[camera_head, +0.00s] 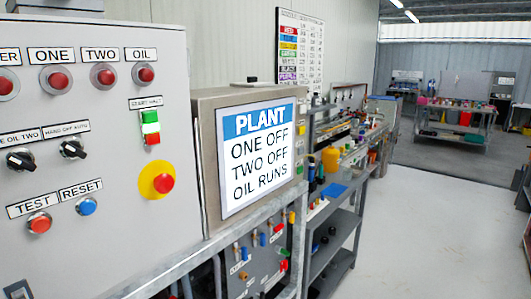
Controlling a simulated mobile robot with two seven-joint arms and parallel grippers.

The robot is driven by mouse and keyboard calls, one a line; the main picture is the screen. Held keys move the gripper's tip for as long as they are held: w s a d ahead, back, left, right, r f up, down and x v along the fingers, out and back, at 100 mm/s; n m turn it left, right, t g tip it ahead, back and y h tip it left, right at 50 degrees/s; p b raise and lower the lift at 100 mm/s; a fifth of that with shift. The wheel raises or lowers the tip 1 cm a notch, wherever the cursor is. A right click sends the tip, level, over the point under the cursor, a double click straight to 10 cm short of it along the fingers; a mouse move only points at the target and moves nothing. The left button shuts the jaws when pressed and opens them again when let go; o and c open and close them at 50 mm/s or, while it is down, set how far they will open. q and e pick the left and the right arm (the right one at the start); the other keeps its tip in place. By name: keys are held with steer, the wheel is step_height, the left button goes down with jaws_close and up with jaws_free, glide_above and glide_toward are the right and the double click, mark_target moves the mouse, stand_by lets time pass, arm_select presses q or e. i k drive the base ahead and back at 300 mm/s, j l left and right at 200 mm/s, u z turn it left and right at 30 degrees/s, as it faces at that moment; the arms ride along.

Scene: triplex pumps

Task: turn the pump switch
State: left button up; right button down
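A grey control panel (120,235) fills the left side of the head view. It carries two black rotary switches. One switch (72,148) sits under a label reading roughly "HAND OFF AUTO". The other switch (20,159) is at the left edge, under a partly cut-off label ending in "OIL TWO". Both knobs are turned at a slant; their exact settings are too small to tell. A sign (259,155) beside the panel reads "PLANT, ONE OFF, TWO OFF, OIL RUNS". Neither of my grippers is in view.
Cluttered shelves (335,235) stand behind. The floor (425,235) at right is clear.

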mark_target(19, 160)
steer(key=j+u, duration=0.1)
steer(key=u, duration=1.1)
steer(key=i+l, duration=0.05)
